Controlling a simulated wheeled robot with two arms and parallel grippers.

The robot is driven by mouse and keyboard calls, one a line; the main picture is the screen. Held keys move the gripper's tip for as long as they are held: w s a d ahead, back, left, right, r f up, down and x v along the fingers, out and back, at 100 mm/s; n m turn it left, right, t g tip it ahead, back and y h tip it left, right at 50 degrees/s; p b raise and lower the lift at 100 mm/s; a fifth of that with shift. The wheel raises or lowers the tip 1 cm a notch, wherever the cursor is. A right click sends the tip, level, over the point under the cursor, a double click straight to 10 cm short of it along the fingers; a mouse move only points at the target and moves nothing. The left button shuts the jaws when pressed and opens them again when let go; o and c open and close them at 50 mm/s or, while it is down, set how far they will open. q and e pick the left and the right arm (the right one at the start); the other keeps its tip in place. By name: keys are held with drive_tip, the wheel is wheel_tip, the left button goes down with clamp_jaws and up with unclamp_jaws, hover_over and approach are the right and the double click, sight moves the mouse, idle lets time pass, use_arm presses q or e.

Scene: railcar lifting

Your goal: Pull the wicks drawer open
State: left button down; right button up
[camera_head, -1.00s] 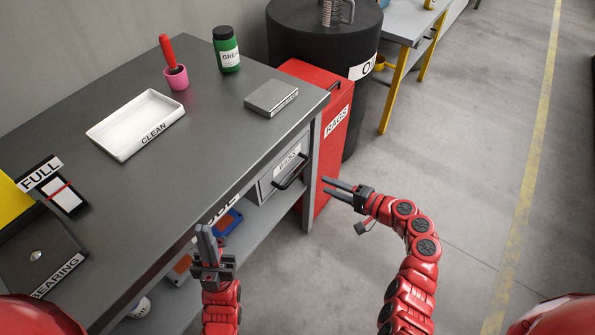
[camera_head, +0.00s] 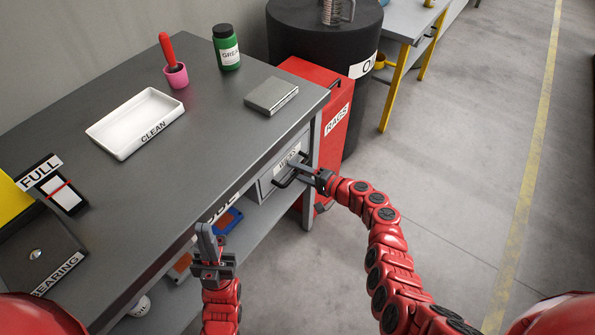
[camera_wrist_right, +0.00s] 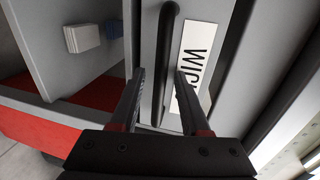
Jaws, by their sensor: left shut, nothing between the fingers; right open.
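The grey wicks drawer (camera_head: 264,187) sits under the bench top at its right end and looks shut. Its label (camera_wrist_right: 194,68) and black bar handle (camera_wrist_right: 164,62) show in the right wrist view. My right gripper (camera_head: 298,170) is at the drawer front. In the right wrist view my right gripper (camera_wrist_right: 160,85) is open, with one finger on each side of the handle, which lies between them. My left gripper (camera_head: 205,236) is shut and empty, in front of the bench to the left of the drawer, apart from it.
The bench top (camera_head: 190,140) holds a white CLEAN tray (camera_head: 130,115), a green jar (camera_head: 227,50), a pink cup (camera_head: 177,76) and a grey box (camera_head: 272,95). A red RAGS bin (camera_head: 334,115) stands right of the drawer. The floor (camera_head: 440,170) to the right is clear.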

clamp_jaws()
idle(1.3)
